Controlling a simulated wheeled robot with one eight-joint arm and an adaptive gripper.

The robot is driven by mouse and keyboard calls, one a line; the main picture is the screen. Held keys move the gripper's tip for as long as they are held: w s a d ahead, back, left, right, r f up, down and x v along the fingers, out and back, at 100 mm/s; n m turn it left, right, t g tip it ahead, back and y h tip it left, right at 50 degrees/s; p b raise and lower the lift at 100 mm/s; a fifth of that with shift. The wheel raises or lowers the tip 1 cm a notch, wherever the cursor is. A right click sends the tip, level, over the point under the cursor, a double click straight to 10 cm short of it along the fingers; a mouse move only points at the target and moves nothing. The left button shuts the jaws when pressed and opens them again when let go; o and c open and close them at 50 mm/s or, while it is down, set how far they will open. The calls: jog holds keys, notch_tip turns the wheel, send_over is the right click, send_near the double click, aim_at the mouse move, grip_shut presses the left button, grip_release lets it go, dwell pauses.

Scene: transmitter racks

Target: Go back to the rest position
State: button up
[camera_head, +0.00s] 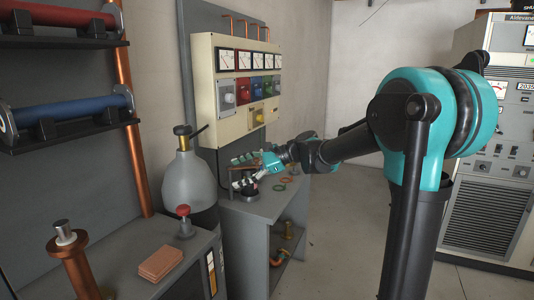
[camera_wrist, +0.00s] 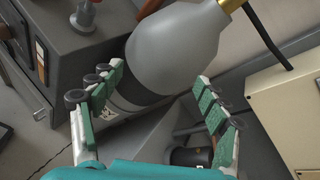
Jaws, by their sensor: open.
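My gripper (camera_head: 245,168) reaches over the small grey bench (camera_head: 262,212) in the head view, in front of the beige control panel. In the wrist view the two green-padded fingers of my gripper (camera_wrist: 160,75) stand wide apart with nothing held between them. The grey gas cylinder (camera_head: 190,180) stands left of my gripper. It fills the upper middle of the wrist view (camera_wrist: 172,50), beyond the fingers. A dark round item (camera_head: 243,186) on the bench is partly hidden by my gripper.
The beige panel (camera_head: 203,60) with meters and coloured blocks is on the wall behind my gripper. Rings (camera_head: 280,187) lie on the bench. A grey cabinet (camera_head: 115,250) at front left carries a red-knobbed lever (camera_head: 184,212) and copper-coloured plates (camera_head: 160,263). Open floor (camera_head: 335,235) lies right of the bench.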

jog(key=s+d+f+n+t+h, duration=0.1)
jog(key=s+d+f+n+h, duration=0.3)
jog(key=s+d+f, duration=0.3)
jog(key=s+d+f+n+t+h, duration=0.1)
jog(key=s+d+f+n+h, duration=0.3)
jog(key=s+d+f, duration=0.4)
jog(key=s+d+f+n+t+h, duration=0.1)
jog(key=s+d+f+n+h, duration=0.3)
jog(key=s+d+f, duration=0.3)
jog(key=d+f+h, duration=0.1)
jog(key=d+f, duration=0.4)
jog(key=d, duration=0.4)
jog(key=shift+s+d+n, duration=0.25)
jog(key=shift+d+n, duration=0.05)
jog(key=shift+n, duration=0.1)
